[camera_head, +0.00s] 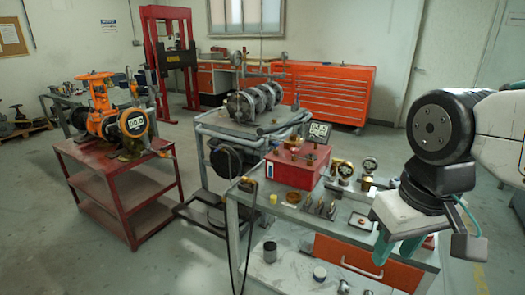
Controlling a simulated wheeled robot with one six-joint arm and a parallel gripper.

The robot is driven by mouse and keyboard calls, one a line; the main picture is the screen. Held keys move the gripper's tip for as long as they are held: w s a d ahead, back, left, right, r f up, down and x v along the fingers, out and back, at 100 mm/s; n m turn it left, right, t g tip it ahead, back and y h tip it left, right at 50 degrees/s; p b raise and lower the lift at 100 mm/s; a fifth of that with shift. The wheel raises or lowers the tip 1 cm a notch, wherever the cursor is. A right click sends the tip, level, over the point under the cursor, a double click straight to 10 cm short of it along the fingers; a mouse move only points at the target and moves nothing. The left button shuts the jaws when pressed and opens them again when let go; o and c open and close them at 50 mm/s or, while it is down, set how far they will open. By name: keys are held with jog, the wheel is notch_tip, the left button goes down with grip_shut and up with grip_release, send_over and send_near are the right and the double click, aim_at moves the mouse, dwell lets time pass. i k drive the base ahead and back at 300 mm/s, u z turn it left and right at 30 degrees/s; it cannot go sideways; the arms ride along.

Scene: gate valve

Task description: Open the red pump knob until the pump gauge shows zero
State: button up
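A red box-shaped unit (290,172) with brass fittings on top stands on the metal bench. An orange pump (102,112) sits on a red cart at left, with a round dial face (135,123) whose reading is also unclear. I cannot make out a red pump knob for certain. My gripper (398,250) hangs at right above the bench's right end. Its two teal fingers look apart and empty, well to the right of the red unit.
The grey bench (335,232) carries brass gauges (343,170) and small fittings. A grey machine (255,103) on a metal cart stands behind it. The red cart (110,165) is at left. Orange tool cabinets (318,92) line the back.

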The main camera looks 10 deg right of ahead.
aim_at(294, 151)
jog(key=z, duration=0.1)
jog(key=i, duration=0.95)
jog(key=z, duration=0.65)
